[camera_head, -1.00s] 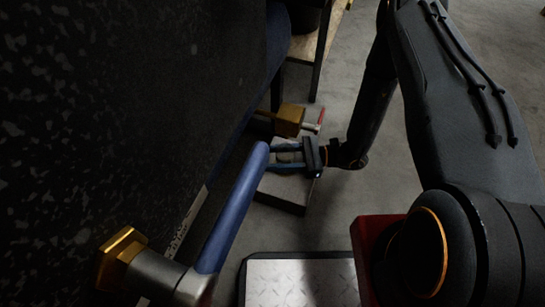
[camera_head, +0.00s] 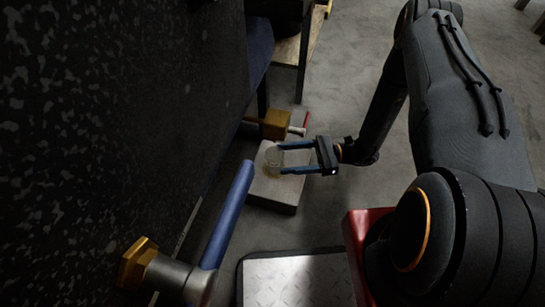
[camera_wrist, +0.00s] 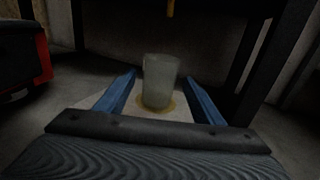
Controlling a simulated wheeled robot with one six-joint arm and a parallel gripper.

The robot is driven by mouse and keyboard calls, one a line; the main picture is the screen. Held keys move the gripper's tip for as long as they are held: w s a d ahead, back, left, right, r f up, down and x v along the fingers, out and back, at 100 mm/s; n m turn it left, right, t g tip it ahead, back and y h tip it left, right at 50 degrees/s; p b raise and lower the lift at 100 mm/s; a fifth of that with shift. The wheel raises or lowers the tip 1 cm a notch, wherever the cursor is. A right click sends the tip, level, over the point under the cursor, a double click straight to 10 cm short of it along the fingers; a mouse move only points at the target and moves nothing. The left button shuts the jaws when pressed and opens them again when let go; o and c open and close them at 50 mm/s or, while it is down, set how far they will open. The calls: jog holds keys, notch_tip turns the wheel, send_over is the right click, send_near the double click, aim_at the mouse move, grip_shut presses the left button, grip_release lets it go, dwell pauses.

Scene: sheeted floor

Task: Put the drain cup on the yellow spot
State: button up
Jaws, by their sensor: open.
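The drain cup (camera_wrist: 160,80) is a clear, greyish cup. It stands upright on the yellow spot (camera_wrist: 170,105), a ring of which shows around its base in the wrist view. In the head view the cup (camera_head: 273,158) shows on top of a pale block (camera_head: 285,188). My gripper (camera_head: 281,159) is open in the head view, its two blue fingers pointing left toward the cup. In the wrist view the fingers of my gripper (camera_wrist: 165,98) lie on either side of the cup, with a gap to each side.
A brass valve (camera_head: 275,124) with a red handle is just behind the block. A blue lever (camera_head: 230,213) on a brass fitting (camera_head: 137,262) is at the front left. A dark speckled panel (camera_head: 110,120) fills the left. A metal plate (camera_head: 298,280) lies in front.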

jog(key=shift+d+p, duration=0.3)
jog(key=shift+d, duration=1.5)
